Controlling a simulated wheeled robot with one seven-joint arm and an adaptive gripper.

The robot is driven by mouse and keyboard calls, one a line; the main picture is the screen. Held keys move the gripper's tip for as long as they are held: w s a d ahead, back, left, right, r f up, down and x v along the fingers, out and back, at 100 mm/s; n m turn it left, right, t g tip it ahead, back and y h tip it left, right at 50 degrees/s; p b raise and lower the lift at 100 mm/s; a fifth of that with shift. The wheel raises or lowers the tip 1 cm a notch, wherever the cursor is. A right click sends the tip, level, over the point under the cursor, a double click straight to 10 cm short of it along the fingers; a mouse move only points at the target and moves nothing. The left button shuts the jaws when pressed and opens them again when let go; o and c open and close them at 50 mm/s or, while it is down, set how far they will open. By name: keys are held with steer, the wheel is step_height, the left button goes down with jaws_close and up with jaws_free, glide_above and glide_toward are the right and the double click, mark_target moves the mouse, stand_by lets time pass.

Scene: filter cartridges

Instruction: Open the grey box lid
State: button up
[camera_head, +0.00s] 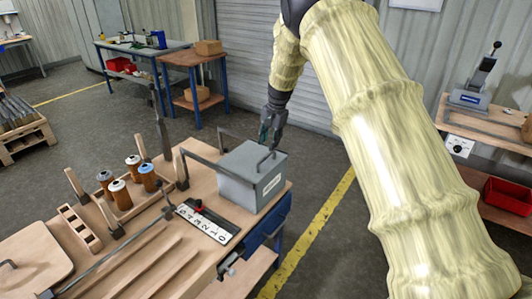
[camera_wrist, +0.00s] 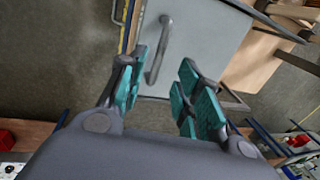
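The grey box (camera_head: 238,189) stands on the wooden workbench, near its right end, with a white label on its front. Its lid (camera_head: 243,157) looks shut and has a bent bar handle (camera_head: 266,162) on top. My gripper (camera_head: 270,138) is just above the lid, by the handle, pointing down. In the wrist view the teal-padded fingers of my gripper (camera_wrist: 160,92) are spread apart with nothing between their tips that I can see gripped. The handle (camera_wrist: 157,52) appears between and beyond the fingers on the pale lid (camera_wrist: 198,40). Whether a finger touches it I cannot tell.
A wooden holder with several cartridges (camera_head: 118,192) stands left of the box. A dark bar frame (camera_head: 202,160) rises beside the box's left side. A black-and-white lettered strip (camera_head: 207,222) lies in front. A side table with a red bin (camera_head: 508,195) is at right.

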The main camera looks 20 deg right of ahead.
mark_target(266, 157)
steer(key=shift+w+a+f+p, duration=0.15)
steer(key=shift+f+p, duration=0.2)
steer(key=shift+f, duration=0.85)
steer(key=shift+w+a+f+p, duration=0.1)
steer(key=shift+w+f+p, duration=0.15)
steer(key=shift+f, duration=0.95)
steer(key=shift+w+a+f+p, duration=0.15)
steer(key=shift+f+p, duration=0.25)
steer(key=shift+f, duration=0.8)
steer(key=shift+c, duration=0.4)
jaws_close()
